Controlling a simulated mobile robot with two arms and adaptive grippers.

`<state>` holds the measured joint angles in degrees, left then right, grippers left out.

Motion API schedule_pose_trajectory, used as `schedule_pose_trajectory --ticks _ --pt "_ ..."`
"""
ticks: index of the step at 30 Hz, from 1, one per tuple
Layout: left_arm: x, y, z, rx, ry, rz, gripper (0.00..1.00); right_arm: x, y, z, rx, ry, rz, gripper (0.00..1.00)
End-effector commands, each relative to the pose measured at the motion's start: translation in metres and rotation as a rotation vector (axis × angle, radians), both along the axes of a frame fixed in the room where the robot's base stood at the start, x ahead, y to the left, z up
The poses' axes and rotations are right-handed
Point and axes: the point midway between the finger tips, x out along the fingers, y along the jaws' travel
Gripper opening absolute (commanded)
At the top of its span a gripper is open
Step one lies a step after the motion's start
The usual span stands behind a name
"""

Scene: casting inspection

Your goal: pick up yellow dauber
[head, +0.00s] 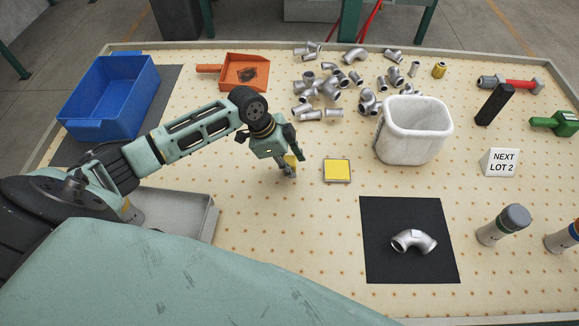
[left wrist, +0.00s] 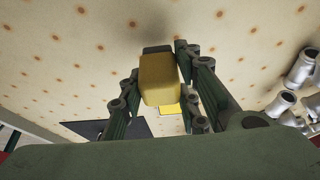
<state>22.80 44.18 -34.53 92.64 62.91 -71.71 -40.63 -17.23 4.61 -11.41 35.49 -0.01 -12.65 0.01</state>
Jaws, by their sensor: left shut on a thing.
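My left gripper (head: 289,168) is over the table just left of a yellow square pad (head: 337,171), pointing down. In the left wrist view my left gripper (left wrist: 158,75) is shut on the yellow dauber (left wrist: 160,82), a blocky yellow body with a dark end, between its fingers. In the head view only a small yellow part of the dauber (head: 291,160) shows beside the fingers. I cannot tell whether it touches the table. The yellow pad also shows behind it in the left wrist view (left wrist: 169,108). My right gripper is not in view.
A white bin (head: 415,135) stands right of the pad, with several metal fittings (head: 325,87) behind. A silver elbow (head: 413,241) lies on a black mat (head: 385,268). A blue bin (head: 110,95), an orange scoop tray (head: 244,70) and a grey tray (head: 175,212) are around my left arm.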

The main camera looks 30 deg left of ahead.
Motion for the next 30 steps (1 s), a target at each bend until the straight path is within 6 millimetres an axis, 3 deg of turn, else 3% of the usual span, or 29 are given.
schedule_pose_trajectory --ticks 3,12,18,30 --pt "0.002 0.001 0.022 0.001 -0.007 -0.003 0.05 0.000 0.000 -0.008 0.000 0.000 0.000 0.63" --pt "-0.003 -0.069 0.061 -0.004 -0.007 -0.007 0.05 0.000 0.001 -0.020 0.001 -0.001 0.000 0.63" --pt "-0.005 -0.102 0.081 -0.001 -0.004 -0.004 0.05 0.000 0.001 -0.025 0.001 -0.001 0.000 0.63" --pt "-0.007 -0.117 0.091 0.000 0.000 0.000 0.05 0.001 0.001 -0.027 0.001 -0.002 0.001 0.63"
